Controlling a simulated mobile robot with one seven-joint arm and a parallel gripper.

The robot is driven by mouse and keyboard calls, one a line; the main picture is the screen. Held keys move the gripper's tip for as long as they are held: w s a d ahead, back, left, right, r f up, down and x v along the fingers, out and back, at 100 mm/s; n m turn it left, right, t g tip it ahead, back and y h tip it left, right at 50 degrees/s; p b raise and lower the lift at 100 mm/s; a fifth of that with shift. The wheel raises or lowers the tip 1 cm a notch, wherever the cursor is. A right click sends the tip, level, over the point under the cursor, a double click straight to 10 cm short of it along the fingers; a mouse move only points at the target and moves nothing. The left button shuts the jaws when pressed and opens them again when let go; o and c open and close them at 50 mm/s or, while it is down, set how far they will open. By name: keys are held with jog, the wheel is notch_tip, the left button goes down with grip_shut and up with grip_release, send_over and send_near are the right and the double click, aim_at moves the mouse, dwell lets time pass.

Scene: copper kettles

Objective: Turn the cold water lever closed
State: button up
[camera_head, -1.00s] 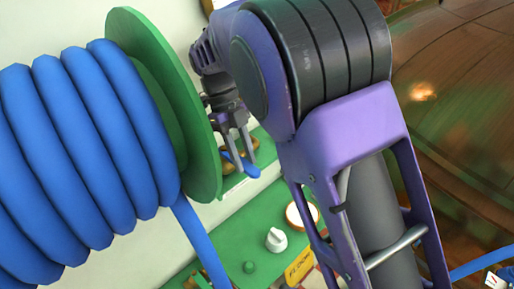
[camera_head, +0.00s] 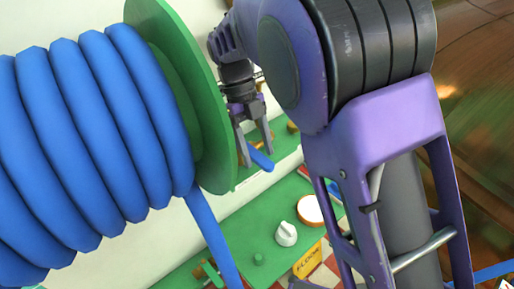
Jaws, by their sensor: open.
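A blue lever (camera_head: 261,160) sticks out from a green panel on the wall, in the upper middle of the head view. My gripper (camera_head: 255,158) is at the lever, pointing down, with its two grey fingers apart. The lever's end shows beside and below the fingertips. I cannot tell whether the fingers touch it. The lever's base is partly hidden by my gripper and by the hose reel's green flange.
A hose reel with a green flange (camera_head: 205,110) and thick blue hose (camera_head: 90,130) fills the left, close to my gripper. A green panel below carries a white knob (camera_head: 286,233), a round gauge (camera_head: 310,210) and a yellow sign (camera_head: 308,260). A copper kettle (camera_head: 480,130) stands at right.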

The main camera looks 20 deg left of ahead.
aim_at(258, 156)
notch_tip(258, 156, up, 10)
jog(key=p, duration=0.1)
dwell(0.4)
jog(key=shift+d, duration=0.1)
